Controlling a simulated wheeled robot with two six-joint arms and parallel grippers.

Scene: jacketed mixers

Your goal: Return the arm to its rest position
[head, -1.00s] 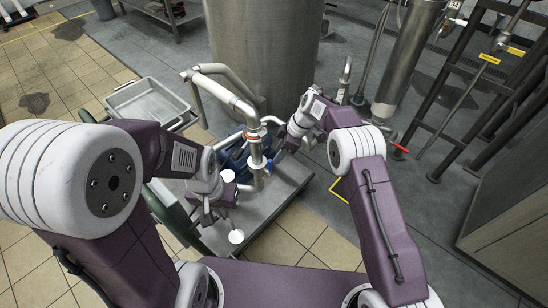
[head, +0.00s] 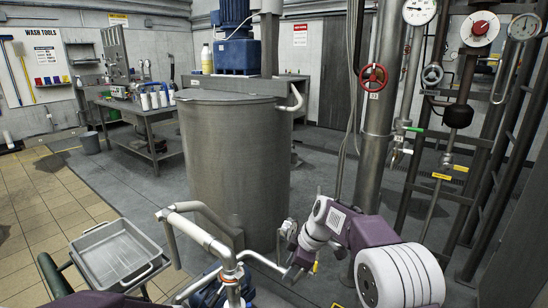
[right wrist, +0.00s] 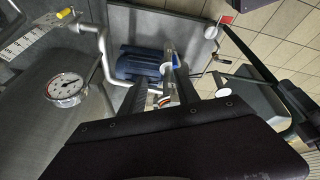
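My right arm enters the head view from the lower right, bent, with its white-and-purple wrist (head: 318,222) extended toward the pipework. The right gripper (head: 291,274) is small and dark there, beside the white pipe in front of the steel vessel; I cannot tell whether it touches anything. My dark gripper body (right wrist: 185,148) fills the lower part of the right wrist view, and the finger gap is not clear. Of my left arm, only a purple piece (head: 88,299) shows at the bottom left of the head view. Its gripper is out of sight.
The steel vessel (head: 237,160) stands ahead, with white pipes (head: 205,238) at its front. A blue pump (right wrist: 140,65) and a round gauge (right wrist: 66,89) are near the right gripper. A grey tray (head: 115,252) lies left. Vertical pipes (head: 378,120) stand right. Floor at left is open.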

